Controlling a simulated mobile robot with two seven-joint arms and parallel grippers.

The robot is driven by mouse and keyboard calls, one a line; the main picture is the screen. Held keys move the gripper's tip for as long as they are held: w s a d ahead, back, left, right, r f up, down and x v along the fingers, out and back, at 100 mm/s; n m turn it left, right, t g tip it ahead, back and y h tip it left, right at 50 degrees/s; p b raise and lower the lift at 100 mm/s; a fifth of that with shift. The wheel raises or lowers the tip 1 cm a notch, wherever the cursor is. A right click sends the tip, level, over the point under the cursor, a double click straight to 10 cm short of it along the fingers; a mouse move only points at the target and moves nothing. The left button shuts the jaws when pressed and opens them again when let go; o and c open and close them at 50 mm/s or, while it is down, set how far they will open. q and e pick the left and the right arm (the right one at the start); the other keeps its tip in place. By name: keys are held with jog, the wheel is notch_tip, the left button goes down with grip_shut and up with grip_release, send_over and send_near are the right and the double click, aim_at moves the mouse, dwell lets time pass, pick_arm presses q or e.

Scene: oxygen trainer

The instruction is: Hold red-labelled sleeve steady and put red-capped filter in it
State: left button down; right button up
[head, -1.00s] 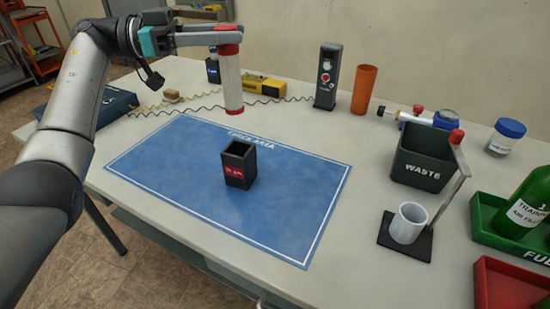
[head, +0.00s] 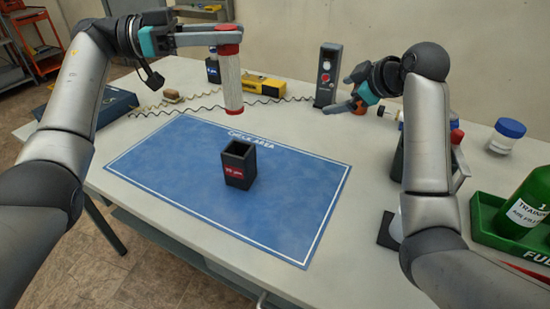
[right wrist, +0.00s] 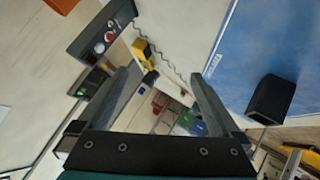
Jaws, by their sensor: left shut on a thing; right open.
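The red-labelled sleeve (head: 238,166) is a black, open-topped square holder standing upright on the blue mat (head: 190,180). It also shows at the right of the right wrist view (right wrist: 270,99). The red-capped filter (head: 231,83) is a white cylinder with red ends. My left gripper (head: 230,38) is shut on its upper red end and holds it upright above the mat's far edge, behind the sleeve and apart from it. My right gripper (head: 345,105) is open and empty over the table, right of the mat and away from the sleeve; its fingers frame the right wrist view (right wrist: 173,78).
A black upright device (head: 326,76) and a yellow box (head: 264,87) stand at the back. A blue-lidded jar (head: 506,138) and a green tray (head: 484,228) with a green bottle (head: 528,203) are at right. My right arm hides much of the waste bin and cup. The mat around the sleeve is clear.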

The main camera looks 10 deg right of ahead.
jog(key=s+a+f+g+y, duration=0.2)
jog(key=s+a+f+y, duration=0.2)
jog(key=a+f, duration=0.3)
jog(key=n+g+y, duration=0.1)
jog(key=g+y, duration=0.1)
jog(key=y, duration=0.3)
send_near(229, 163)
jog(key=shift+w+d+f, duration=0.25)
jog(key=shift+w+f, duration=0.3)
jog(key=shift+w, duration=0.05)
jog(key=shift+w+d+f, duration=0.25)
jog(key=shift+w+f, duration=0.25)
jog(key=shift+w, duration=0.1)
jog(key=x, duration=1.2)
jog(key=shift+w+d+f, duration=0.1)
jog(key=shift+d, duration=0.05)
jog(key=c, duration=1.4)
